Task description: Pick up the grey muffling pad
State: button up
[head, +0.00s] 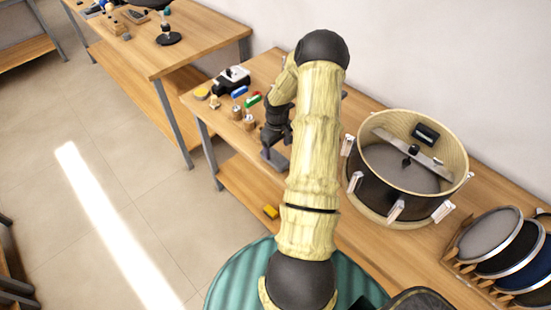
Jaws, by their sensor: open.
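A round grey pad (488,234) with a pale rim stands tilted at the left end of a wooden rack, at the right of the head view. Darker round pads overlap it on its right, and its lower edge meets the rack. My gripper (274,150) is black and hangs over the workbench's left part, left of my arm's wood-coloured links. It is open, with no object seen in it, and well apart from the grey pad. The drum stands between them. My arm hides part of the bench.
An open drum (368,205) with clamps and a crossbar stands on the wooden workbench (388,262). The rack (453,258) holds several pads. Small blocks, including a green one (252,101), lie at the bench's left end. A second table (190,48) stands beyond.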

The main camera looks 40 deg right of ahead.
aim_at(276, 156)
jog(key=shift+a+f, duration=0.2)
jog(key=shift+f, duration=0.1)
jog(key=f+p, duration=0.1)
jog(key=f, duration=0.1)
jog(key=f+p, duration=0.1)
jog(key=f, duration=0.1)
jog(key=shift+s+a+f, duration=0.1)
jog(key=shift+a, duration=0.1)
jog(key=shift+s+f, duration=0.1)
jog(key=shift+f, duration=0.1)
jog(key=c, duration=1.1)
jog(key=shift+o, duration=0.2)
jog(key=shift+d, duration=0.1)
notch_tip(276, 156, up, 10)
jog(key=shift+b, duration=1.1)
